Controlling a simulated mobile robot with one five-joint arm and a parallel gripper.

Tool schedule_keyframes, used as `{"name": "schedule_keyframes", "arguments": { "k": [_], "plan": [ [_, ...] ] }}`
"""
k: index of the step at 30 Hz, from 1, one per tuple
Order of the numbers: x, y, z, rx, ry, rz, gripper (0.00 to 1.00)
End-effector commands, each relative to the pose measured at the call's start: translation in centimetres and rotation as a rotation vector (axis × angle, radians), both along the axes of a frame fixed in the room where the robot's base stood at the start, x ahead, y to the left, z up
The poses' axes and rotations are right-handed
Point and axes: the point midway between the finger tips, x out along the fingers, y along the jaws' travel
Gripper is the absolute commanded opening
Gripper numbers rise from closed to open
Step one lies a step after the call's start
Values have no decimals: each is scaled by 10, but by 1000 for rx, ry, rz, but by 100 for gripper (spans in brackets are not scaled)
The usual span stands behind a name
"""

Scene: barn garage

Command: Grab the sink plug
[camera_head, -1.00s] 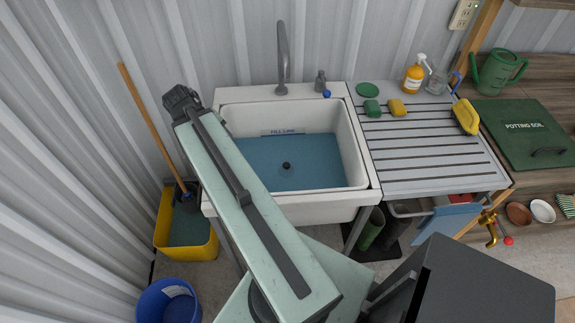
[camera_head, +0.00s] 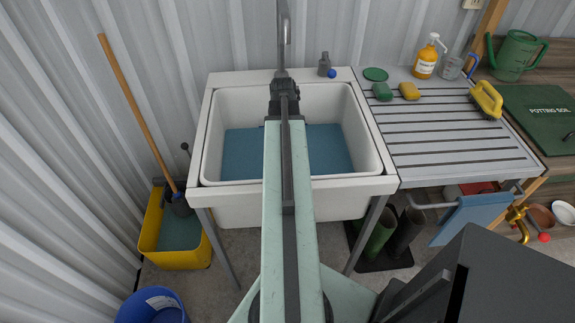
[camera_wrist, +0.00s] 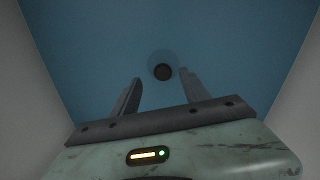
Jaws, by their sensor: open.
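The sink plug (camera_wrist: 162,72) is a small dark round thing in the blue bottom area of the sink, in the wrist view. It lies ahead of my gripper (camera_wrist: 158,84), a little right of the middle between the fingertips and apart from both. My gripper is open and empty, its two grey fingers pointing toward the plug. In the head view my arm covers the middle of the white sink (camera_head: 208,150), so the plug is hidden there. The height of the fingers above the plug is hard to tell.
A grey faucet (camera_head: 283,40) rises at the sink's back, behind my arm. A ribbed drainboard (camera_head: 450,146) holds sponges, a yellow brush (camera_head: 486,98) and a soap bottle (camera_head: 426,58). A yellow bucket (camera_head: 165,262) with a mop stands left.

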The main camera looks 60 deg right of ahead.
Motion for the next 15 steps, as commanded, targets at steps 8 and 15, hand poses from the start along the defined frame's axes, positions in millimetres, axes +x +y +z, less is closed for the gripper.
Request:
{"name": "schedule_keyframes", "arguments": {
  "k": [8, 15],
  "plan": [
    [1, 1, -19, -1, 1, 1, 54],
    [3, 1, -59, -1, 1, 0, 54]
  ]
}}
